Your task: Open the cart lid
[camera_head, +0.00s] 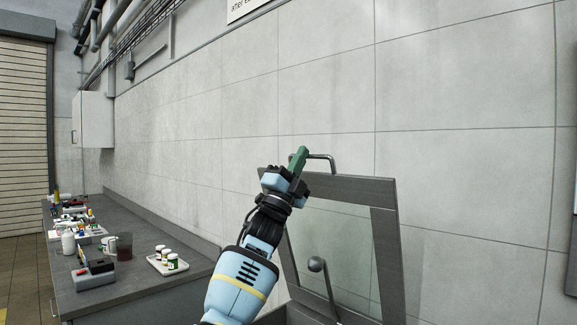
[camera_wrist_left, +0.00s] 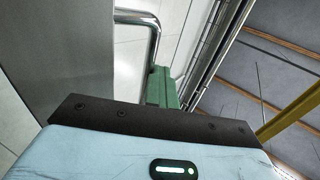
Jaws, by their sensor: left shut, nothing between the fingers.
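The cart lid (camera_head: 385,235) is a grey frame around a clear pane. It stands raised and tilted in front of the tiled wall in the head view. Its bent metal handle (camera_head: 328,157) is at the top edge and also shows in the left wrist view (camera_wrist_left: 155,42). My left gripper (camera_head: 299,158), with green fingers, is shut and empty at the left end of the handle. In the wrist view its green fingers (camera_wrist_left: 161,88) overlap the handle's lower end; I cannot tell whether they touch. My right gripper is out of view.
A dark counter (camera_head: 125,292) runs along the wall at left. It holds a white tray with small jars (camera_head: 168,261), a dark mug (camera_head: 124,246) and other clutter. A round grey knob on a rod (camera_head: 316,264) shows in front of the pane. The wall is close behind the lid.

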